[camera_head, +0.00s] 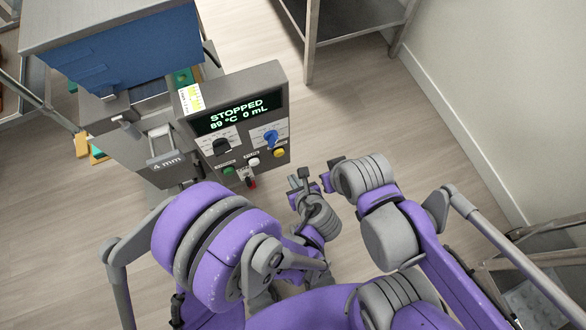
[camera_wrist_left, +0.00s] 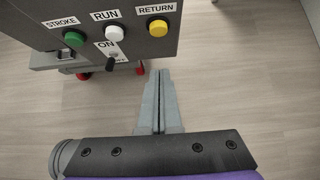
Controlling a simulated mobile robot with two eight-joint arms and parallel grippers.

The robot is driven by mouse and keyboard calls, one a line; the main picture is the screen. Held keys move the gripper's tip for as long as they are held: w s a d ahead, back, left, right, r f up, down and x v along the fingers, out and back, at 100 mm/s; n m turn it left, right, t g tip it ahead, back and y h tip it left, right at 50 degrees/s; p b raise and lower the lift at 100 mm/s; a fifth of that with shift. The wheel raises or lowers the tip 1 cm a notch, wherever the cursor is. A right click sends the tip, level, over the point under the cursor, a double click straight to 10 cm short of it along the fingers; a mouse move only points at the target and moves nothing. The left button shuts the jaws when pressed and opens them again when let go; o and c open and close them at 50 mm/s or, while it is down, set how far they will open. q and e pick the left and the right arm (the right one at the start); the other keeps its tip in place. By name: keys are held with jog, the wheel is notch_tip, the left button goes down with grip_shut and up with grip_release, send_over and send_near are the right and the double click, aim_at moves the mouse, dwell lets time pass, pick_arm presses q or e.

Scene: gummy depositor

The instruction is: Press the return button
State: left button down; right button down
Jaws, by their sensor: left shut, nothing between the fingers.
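The return button is a yellow push button (camera_head: 279,153) at the lower right of the control panel (camera_head: 193,146). In the left wrist view the yellow button (camera_wrist_left: 158,27) sits under a RETURN label. My left gripper (camera_head: 304,175) is shut and empty, to the right of and below the yellow button. In the left wrist view its closed fingertips (camera_wrist_left: 158,74) lie below the yellow button in the picture, apart from it. I cannot make out my right gripper's fingers; the right arm (camera_head: 388,235) is folded at the right.
A white RUN button (camera_wrist_left: 116,33), a green STROKE button (camera_wrist_left: 74,39) and an ON/OFF toggle (camera_wrist_left: 112,62) are close by. The panel's screen (camera_head: 238,111) reads STOPPED, 89 °C, 0 mL. A blue hopper (camera_head: 140,55) stands behind. The floor right of the panel is clear.

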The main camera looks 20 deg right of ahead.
aim_at(279, 153)
pick_arm(q)
jog(key=w+f+b, duration=0.2)
jog(key=w+f, duration=0.3)
jog(key=w, duration=0.4)
jog(key=shift+a, duration=0.15)
